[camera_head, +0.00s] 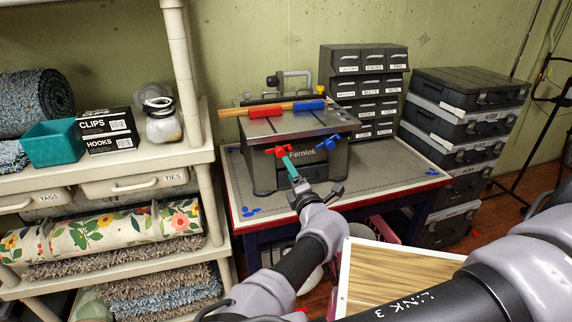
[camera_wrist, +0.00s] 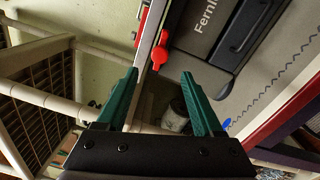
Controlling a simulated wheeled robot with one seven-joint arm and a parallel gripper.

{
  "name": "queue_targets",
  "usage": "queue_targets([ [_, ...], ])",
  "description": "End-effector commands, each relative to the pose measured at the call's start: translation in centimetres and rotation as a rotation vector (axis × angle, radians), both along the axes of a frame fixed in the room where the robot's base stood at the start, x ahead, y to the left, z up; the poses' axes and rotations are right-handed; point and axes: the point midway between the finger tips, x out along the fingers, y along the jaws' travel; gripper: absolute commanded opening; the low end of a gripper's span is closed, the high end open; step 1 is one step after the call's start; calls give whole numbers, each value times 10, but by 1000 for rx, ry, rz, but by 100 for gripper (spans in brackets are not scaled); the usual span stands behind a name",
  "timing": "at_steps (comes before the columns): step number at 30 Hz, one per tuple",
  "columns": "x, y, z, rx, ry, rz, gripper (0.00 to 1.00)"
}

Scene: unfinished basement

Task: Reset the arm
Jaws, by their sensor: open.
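My gripper (camera_head: 293,170) is in front of the grey Fernlok bench machine (camera_head: 305,155) on the workbench, near its front left side. In the wrist view my gripper (camera_wrist: 160,76) shows two teal fingers, apart with nothing between them. A red knob (camera_wrist: 160,52) of the machine is just beyond the fingertips; I cannot tell whether they touch it. My arm reaches in from the lower right of the head view, bent, and hides part of the bench front.
The workbench (camera_head: 385,187) has bare space right of the machine. A wooden strip (camera_head: 240,112) lies on the machine. A drawer cabinet (camera_head: 361,75) and stacked black cases (camera_head: 462,130) stand right. A loaded shelf (camera_head: 205,150) stands left. A wood-topped surface (camera_head: 390,275) is below my arm.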

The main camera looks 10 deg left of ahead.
Motion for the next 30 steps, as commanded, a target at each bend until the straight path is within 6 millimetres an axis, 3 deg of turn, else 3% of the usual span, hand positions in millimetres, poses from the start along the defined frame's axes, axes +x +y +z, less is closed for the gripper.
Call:
queue_targets([
  [11,-7,-4,0,0,0,0,68],
  [16,3,-14,-2,23,46,-51,68],
  [20,27,-47,-12,101,194,-211,68],
  [24,51,-94,-26,238,418,-448,68],
  [30,61,-143,-35,458,723,-748,68],
])
